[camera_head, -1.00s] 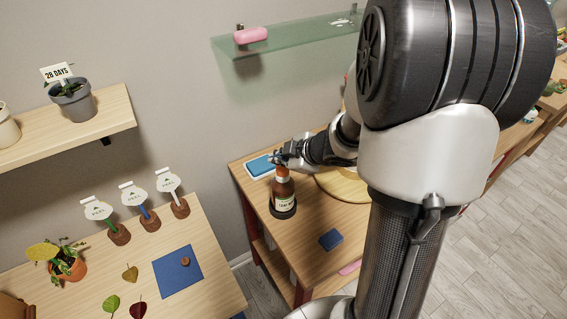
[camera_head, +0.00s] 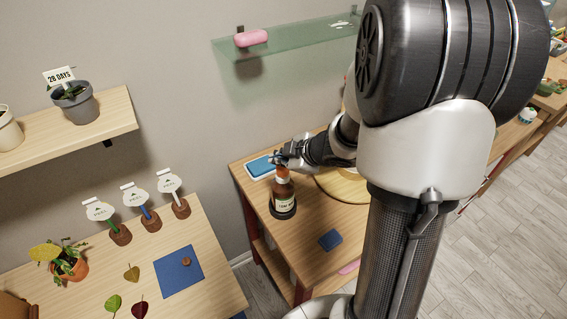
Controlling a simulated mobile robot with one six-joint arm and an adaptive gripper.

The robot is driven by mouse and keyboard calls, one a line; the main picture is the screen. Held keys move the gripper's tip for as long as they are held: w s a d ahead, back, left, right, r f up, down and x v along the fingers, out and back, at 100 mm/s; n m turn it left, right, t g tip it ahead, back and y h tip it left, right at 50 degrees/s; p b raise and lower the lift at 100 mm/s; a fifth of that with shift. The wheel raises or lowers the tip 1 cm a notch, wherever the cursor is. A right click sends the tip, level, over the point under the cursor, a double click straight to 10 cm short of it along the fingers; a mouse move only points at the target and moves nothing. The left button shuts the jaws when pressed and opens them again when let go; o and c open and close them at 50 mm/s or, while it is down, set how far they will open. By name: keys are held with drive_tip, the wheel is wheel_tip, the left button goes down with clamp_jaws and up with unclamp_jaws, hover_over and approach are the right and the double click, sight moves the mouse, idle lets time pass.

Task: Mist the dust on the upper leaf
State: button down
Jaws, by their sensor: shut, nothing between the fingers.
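A brown bottle (camera_head: 283,190) with a pale label stands upright on a round black base on the wooden table to the right of centre. My gripper (camera_head: 281,160) is at the bottle's top, with its fingers close to the spray head, which is mostly hidden. The gripper is shut with nothing held; whether it touches the bottle I cannot tell. Dust on that leaf is too small to make out.
A blue-topped tray (camera_head: 260,167) is behind the bottle. A gap separates the tables. A glass shelf (camera_head: 290,42) hangs above.

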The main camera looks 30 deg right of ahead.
sight(281, 167)
drive_tip(key=shift+r+p, duration=3.05)
drive_tip(key=shift+p, duration=0.25)
drive_tip(key=shift+d+r, duration=0.1)
drive_tip(key=s+r+m+h+b, duration=0.5)
drive_tip(key=s+r+m+h, duration=0.15)
drive_tip(key=r, duration=0.25)
drive_tip(key=s+a+f+m+g+y+b, duration=0.1)
drive_tip(key=s+a+m+g+y, duration=0.1)
drive_tip(key=s+a, duration=0.4)
drive_tip(key=s+a+f+m+g+y+b, duration=0.2)
drive_tip(key=s+a, duration=0.5)
drive_tip(key=s, duration=0.6)
drive_tip(key=shift+a+f+m, duration=0.2)
drive_tip(key=shift+a+m, duration=0.1)
drive_tip(key=shift+m, duration=0.35)
